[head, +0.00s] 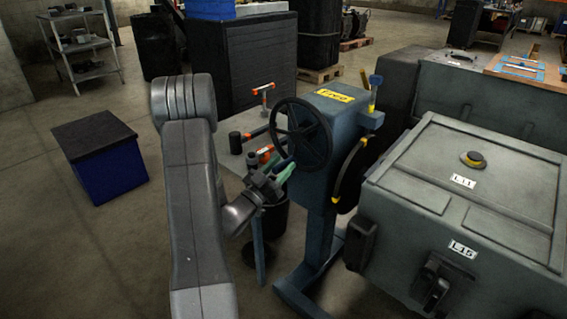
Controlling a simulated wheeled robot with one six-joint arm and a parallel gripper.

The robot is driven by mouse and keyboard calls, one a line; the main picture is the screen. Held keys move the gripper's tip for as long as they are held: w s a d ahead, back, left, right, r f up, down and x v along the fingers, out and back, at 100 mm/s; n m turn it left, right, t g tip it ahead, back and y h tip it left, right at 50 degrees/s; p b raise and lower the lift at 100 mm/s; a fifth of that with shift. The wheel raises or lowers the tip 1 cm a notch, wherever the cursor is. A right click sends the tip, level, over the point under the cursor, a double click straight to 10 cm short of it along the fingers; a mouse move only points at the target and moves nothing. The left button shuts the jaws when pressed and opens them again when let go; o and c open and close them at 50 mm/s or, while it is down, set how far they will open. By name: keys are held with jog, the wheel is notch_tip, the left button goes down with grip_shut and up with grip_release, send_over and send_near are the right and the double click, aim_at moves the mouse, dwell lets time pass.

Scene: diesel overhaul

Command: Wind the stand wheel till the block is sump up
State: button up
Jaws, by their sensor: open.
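The stand wheel (304,132) is a black spoked handwheel on the left face of a blue-grey stand (325,185) with a yellow label on top. My gripper (281,173) is open, just below and left of the wheel's lower rim. I cannot tell whether its fingers touch the rim. No engine block can be made out clearly on the stand, so which way its sump faces cannot be told.
Large grey-green casings labelled L11 (460,165) and L15 (470,260) fill the right. A blue box (108,175) stands left. The floor at lower left is clear.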

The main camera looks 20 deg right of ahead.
jog(key=shift+x, duration=0.8)
grip_shut()
jog(key=shift+s+d+f, duration=0.1)
